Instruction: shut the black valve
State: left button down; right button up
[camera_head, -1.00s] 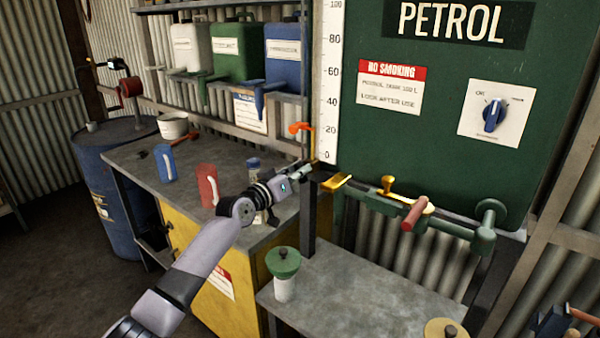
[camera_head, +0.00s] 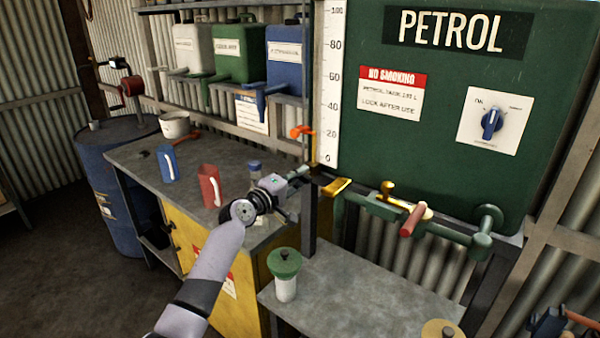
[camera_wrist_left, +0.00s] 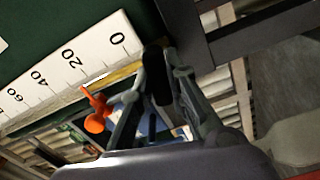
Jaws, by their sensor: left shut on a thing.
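The black valve's handle (camera_wrist_left: 156,76) shows as a dark piece between the fingers of my left gripper in the left wrist view, below the zero end of the white scale. My left gripper (camera_wrist_left: 160,68) is shut on it. In the head view my left gripper (camera_head: 303,172) reaches the lower end of the gauge, beside the tank's left edge. There the fingers and dark frame hide most of the valve, and I cannot tell how far it is turned. My right gripper is not in view.
An orange tap (camera_head: 301,131) sits just above the gripper; it also shows in the wrist view (camera_wrist_left: 97,110). A yellow lever (camera_head: 337,185) and a red-handled pipe (camera_head: 414,217) lie to the right. A green-topped jar (camera_head: 285,275) stands on the lower bench (camera_head: 350,285).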

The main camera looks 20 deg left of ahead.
pick_arm(q)
jog(key=shift+n+p, duration=0.4)
jog(key=shift+n, duration=0.8)
jog(key=shift+f, duration=0.1)
jog(key=c, duration=1.6)
grip_release()
jog(key=shift+o, duration=0.2)
jog(key=shift+s+a, duration=0.1)
jog(key=v, duration=1.1)
jog(key=shift+s, duration=0.4)
jog(key=shift+a, duration=0.1)
